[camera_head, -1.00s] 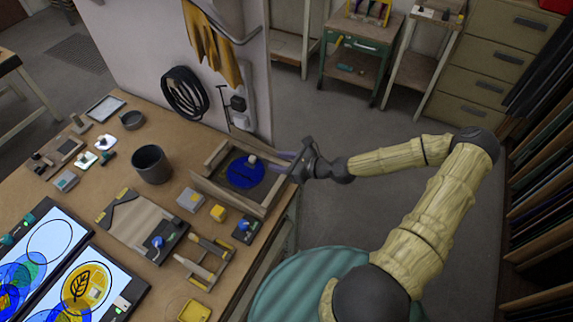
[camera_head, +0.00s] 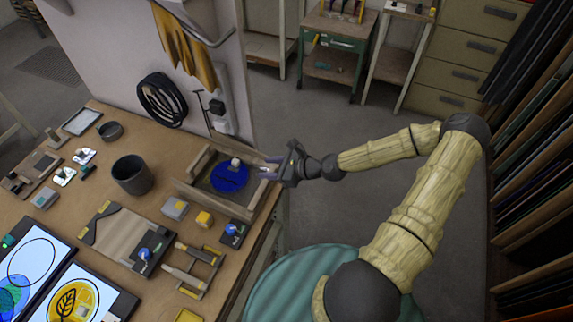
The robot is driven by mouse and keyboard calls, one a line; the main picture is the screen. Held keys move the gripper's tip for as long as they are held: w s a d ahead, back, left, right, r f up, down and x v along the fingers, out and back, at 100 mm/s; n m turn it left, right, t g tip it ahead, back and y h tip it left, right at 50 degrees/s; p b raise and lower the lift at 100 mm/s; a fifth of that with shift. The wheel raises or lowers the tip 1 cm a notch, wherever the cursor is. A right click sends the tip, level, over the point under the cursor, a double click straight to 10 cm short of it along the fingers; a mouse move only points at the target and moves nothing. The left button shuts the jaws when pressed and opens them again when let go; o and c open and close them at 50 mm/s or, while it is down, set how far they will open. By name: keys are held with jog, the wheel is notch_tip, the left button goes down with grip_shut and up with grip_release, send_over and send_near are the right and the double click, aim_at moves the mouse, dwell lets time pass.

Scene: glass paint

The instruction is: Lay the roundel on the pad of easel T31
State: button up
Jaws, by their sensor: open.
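A round blue disc (camera_head: 229,179), which looks like the roundel, lies flat in a low wooden frame (camera_head: 250,212) near the bench's right edge. A small pale knob (camera_head: 235,164) stands on the disc. My gripper (camera_head: 268,167) is open and empty at the frame's right side, its fingers pointing left towards the disc but apart from it. An amber disc with a leaf drawing (camera_head: 75,303) shows on a lit panel at the lower left. I cannot read any T31 label, so I cannot tell which stand is that easel.
The wooden bench (camera_head: 150,210) carries a dark round pot (camera_head: 132,174), a grey block (camera_head: 175,208), a yellow block (camera_head: 204,219) and a blue-knobbed tool (camera_head: 233,232). A teal round surface (camera_head: 290,280) lies below my arm.

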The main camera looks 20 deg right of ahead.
jog(key=s+d+n+g+h, duration=0.3)
jog(key=s+n+g+h, duration=0.4)
jog(key=n, duration=0.5)
jog(key=s+d+r+n+t+h, duration=0.1)
jog(key=s+r+n, duration=0.3)
jog(key=r, duration=0.5)
jog(key=s+d+r+n+t+h, duration=0.1)
jog(key=s+r+n, duration=0.3)
jog(key=r+n, duration=0.4)
jog(key=shift+s+r+h, duration=0.2)
jog(key=shift+r+h, duration=0.35)
jog(key=shift+h, duration=0.15)
